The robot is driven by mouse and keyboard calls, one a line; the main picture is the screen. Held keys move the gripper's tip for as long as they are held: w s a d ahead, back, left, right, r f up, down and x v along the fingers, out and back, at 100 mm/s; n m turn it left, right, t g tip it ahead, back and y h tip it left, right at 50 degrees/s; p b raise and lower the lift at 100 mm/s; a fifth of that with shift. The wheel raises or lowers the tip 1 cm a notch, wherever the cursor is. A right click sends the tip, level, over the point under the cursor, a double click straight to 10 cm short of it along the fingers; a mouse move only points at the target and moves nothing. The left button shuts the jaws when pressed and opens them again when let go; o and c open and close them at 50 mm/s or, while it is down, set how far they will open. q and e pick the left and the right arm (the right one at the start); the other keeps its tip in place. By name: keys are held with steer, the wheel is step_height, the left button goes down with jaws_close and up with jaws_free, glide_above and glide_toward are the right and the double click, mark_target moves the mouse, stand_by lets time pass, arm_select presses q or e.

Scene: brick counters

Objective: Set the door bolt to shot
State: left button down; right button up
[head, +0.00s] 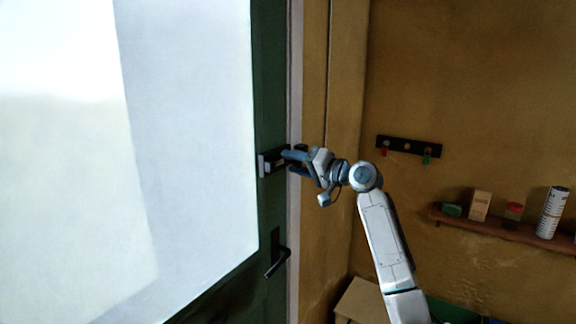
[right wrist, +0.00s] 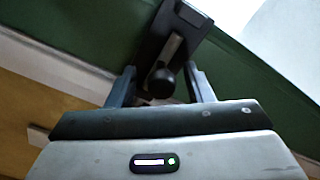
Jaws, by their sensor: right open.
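The door bolt (head: 264,164) is a dark plate with a metal bar, mounted on the edge of the green-framed door (head: 270,215). In the right wrist view the bolt (right wrist: 178,38) shows a grey bar and a round black knob (right wrist: 161,82). My right gripper (head: 288,162) is at the bolt. In the right wrist view the right gripper (right wrist: 160,85) is open, with its fingers on either side of the knob. I cannot tell whether a finger touches the knob. The bar's far end is partly hidden by the gripper. My left gripper is not in view.
A black door handle (head: 278,262) sits below the bolt. A hook rail (head: 408,146) hangs on the right wall. A wooden shelf (head: 500,228) below it holds a box (head: 480,206), a white can (head: 552,212) and small items. The space before the door looks clear.

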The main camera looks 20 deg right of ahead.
steer(key=b+v, duration=0.2)
steer(key=v, duration=0.6)
steer(key=shift+d+b, duration=0.25)
steer(key=shift+b, duration=0.1)
